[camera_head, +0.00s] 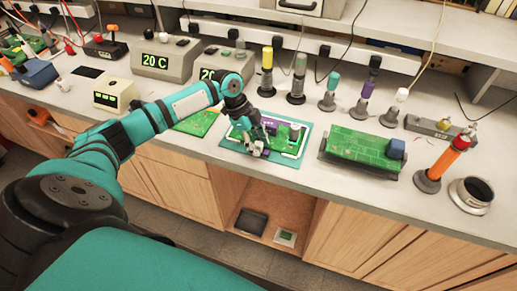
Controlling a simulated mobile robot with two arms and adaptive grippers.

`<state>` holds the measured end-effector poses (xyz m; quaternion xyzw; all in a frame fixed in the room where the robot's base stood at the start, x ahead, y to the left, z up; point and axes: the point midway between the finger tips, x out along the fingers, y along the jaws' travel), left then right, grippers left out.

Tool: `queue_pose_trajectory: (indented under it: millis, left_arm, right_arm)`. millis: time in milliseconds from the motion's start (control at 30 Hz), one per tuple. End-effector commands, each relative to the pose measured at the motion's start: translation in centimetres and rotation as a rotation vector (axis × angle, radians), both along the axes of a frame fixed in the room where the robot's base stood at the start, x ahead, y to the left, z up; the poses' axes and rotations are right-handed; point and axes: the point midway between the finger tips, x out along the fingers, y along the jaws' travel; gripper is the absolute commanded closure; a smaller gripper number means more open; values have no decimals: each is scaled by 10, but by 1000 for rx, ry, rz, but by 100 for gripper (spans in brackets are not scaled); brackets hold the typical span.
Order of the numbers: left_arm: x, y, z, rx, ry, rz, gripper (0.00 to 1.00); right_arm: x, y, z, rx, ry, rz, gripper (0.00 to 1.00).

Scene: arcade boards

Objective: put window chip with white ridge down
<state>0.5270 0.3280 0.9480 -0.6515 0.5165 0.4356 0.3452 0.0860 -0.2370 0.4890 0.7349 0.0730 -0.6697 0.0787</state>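My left gripper (256,149) is low over a green circuit board (283,152) on a teal mat (304,146). Its fingers are small and dark against the board, so I cannot tell whether they are open or shut. I cannot make out the window chip with the white ridge; it may be hidden at or under the gripper. A purple part (269,125) and a whitish part (294,131) are on the board beside the gripper. My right gripper is not in view.
Another green board (197,123) lies left of the mat, partly behind my arm. Right of it, a green board (355,146) sits in a holder with a blue block (396,148). Upright tools, including a yellow-topped one (267,57), stand behind. A round tin (471,192) stands far right.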

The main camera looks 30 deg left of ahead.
Motion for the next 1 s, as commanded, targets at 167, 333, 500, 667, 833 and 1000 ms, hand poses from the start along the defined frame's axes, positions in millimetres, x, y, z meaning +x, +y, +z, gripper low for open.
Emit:
queue_pose_trajectory:
  millis: [167, 333, 500, 667, 833, 1000]
  left_arm:
    - [0, 0, 0, 0, 0, 0, 90]
    - [0, 0, 0, 0, 0, 0, 100]
    - [0, 0, 1, 0, -1, 0, 100]
    - [1, 1, 7, 1, -2, 0, 100]
    - [1, 0, 26, -1, -5, -1, 100]
    - [-20, -12, 34, 2, 0, -5, 100]
  right_arm:
    - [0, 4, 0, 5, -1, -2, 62]
    - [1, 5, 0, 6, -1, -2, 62]
    - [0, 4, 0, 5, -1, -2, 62]
    - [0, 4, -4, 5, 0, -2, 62]
    - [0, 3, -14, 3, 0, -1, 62]
    - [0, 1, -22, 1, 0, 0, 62]
